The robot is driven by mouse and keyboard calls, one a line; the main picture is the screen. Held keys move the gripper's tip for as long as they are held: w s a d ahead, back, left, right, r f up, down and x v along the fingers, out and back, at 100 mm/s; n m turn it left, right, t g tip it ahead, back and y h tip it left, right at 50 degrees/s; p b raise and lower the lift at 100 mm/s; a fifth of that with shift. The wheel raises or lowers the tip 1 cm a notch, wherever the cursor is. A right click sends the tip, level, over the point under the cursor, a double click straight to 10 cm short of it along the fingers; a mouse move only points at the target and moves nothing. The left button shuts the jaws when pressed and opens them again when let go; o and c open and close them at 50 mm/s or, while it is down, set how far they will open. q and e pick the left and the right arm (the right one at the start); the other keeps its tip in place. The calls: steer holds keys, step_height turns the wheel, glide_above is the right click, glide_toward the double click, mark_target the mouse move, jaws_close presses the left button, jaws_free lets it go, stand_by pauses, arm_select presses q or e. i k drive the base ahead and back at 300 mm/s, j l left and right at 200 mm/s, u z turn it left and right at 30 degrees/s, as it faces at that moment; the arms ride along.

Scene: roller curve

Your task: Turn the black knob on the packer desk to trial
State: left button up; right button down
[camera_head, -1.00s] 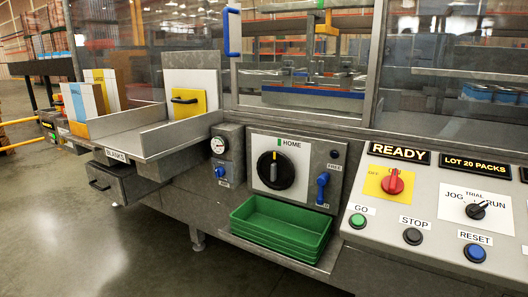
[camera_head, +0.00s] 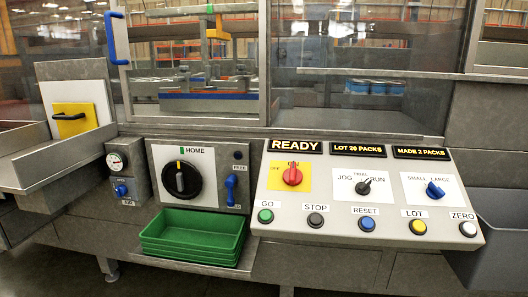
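The packer desk (camera_head: 340,208) is a sloped light panel at the centre right. Its black knob (camera_head: 363,188) sits on a white plate marked JOG on the left, TRIAL above and RUN on the right. The knob's pointer seems to lean up and right, toward RUN. The displays above read READY, LOT 20 PACKS and MADE 2 PACKS. Neither of my grippers is in view.
A red switch (camera_head: 292,176) on yellow and a blue knob (camera_head: 435,190) flank the black knob. Below are the green GO (camera_head: 265,216), STOP, RESET, LOT and ZERO buttons. A larger black HOME dial (camera_head: 181,180) and green trays (camera_head: 190,236) are left. A grey bin (camera_head: 503,245) stands right.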

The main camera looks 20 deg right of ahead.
mark_target(363, 188)
steer(key=z, duration=1.35)
